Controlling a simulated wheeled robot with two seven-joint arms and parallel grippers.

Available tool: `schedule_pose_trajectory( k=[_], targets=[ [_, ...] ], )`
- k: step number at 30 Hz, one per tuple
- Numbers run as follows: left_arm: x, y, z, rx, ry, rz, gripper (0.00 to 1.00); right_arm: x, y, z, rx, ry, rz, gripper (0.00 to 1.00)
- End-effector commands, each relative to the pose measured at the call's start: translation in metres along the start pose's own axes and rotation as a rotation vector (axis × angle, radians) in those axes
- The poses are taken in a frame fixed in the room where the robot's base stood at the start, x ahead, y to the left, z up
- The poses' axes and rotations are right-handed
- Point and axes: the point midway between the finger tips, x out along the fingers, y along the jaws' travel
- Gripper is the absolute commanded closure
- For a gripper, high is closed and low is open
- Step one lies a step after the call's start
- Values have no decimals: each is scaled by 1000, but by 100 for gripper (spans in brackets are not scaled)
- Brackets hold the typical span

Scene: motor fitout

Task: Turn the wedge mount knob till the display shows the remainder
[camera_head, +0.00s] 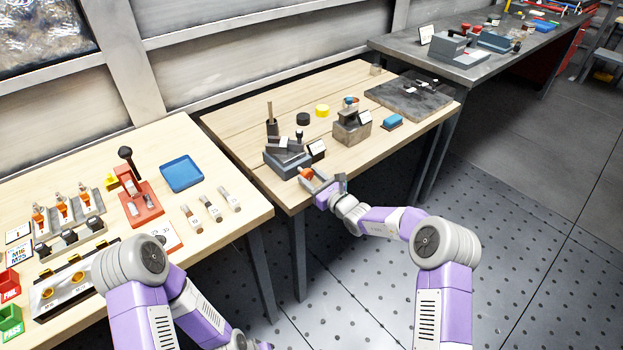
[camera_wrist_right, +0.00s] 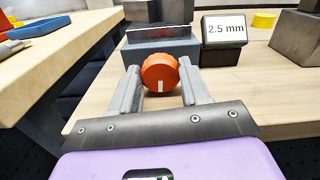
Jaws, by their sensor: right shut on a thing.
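The orange wedge mount knob (camera_wrist_right: 160,72) has a white mark at its lower middle and sits on the front of the grey wedge mount (camera_wrist_right: 150,48). In the head view the knob (camera_head: 306,173) is at the near side of the wedge mount (camera_head: 283,160). My right gripper (camera_wrist_right: 161,84) is shut on the knob, one finger on each side. It also shows in the head view (camera_head: 322,184). The display (camera_wrist_right: 226,30) right of the mount reads "2.5 mm"; it also shows in the head view (camera_head: 317,149).
Behind the mount are a black disc (camera_head: 303,119) and a yellow disc (camera_head: 322,110). A second grey fixture (camera_head: 351,131) and a blue block (camera_head: 393,121) stand to the right. The left table holds a blue tray (camera_head: 181,173) and a red stand (camera_head: 141,203).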

Motion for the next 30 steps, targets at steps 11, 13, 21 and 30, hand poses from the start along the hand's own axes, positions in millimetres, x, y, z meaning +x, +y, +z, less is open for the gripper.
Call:
schedule_pose_trajectory(
  k=[11, 13, 21, 30],
  targets=[
    [-28, 11, 1, 0, 0, 0, 100, 0, -2, 2, 341, 1, -1, 85],
    [-29, 11, 1, 0, 0, 0, 100, 0, -1, 0, 363, 1, 0, 85],
    [-27, 10, 1, 0, 0, 0, 100, 0, -1, -1, 365, 1, 0, 85],
    [-27, 10, 1, 0, 0, 0, 100, 0, -1, -1, 364, 1, 0, 29]
  ],
)
